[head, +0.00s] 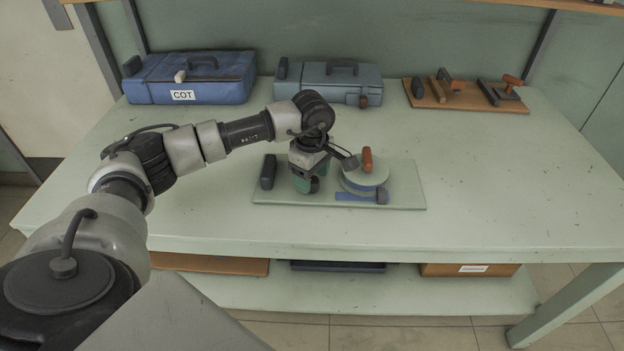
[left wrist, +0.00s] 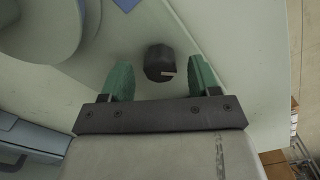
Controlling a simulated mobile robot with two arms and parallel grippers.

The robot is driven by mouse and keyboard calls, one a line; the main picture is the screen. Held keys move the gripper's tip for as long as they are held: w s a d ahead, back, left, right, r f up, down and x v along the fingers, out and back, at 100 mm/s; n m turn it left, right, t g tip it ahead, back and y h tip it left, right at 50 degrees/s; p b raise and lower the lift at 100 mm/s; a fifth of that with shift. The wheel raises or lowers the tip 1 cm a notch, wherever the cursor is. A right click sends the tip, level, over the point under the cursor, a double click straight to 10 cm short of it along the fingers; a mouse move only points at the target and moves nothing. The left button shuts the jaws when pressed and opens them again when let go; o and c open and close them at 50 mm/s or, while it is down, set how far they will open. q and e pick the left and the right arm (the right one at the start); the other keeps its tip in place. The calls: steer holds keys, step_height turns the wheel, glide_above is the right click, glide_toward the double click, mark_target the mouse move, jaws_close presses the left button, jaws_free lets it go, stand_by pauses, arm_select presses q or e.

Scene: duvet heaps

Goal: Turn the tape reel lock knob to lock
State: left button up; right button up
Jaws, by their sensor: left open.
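The dark lock knob (left wrist: 159,60) with a pale pointer mark stands on the pale green board (head: 405,196). In the left wrist view it lies between the green fingertips of my left gripper (left wrist: 160,70), with a gap on each side. In the head view my left gripper (head: 306,184) points down over the board and mostly hides the knob. The gripper is open and empty. The tape reel (head: 352,186), a round pale disc with an orange handle (head: 367,158), is just right of the gripper. My right gripper is in neither view.
A dark upright block (head: 268,171) stands left of the gripper on the board. A blue strip with a grey end piece (head: 381,197) lies in front of the reel. Blue cases (head: 215,78) (head: 335,82) and a wooden tool board (head: 465,98) stand at the back. The table's right side is clear.

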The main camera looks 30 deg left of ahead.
mark_target(312, 180)
arm_select(q)
step_height(312, 180, up, 9)
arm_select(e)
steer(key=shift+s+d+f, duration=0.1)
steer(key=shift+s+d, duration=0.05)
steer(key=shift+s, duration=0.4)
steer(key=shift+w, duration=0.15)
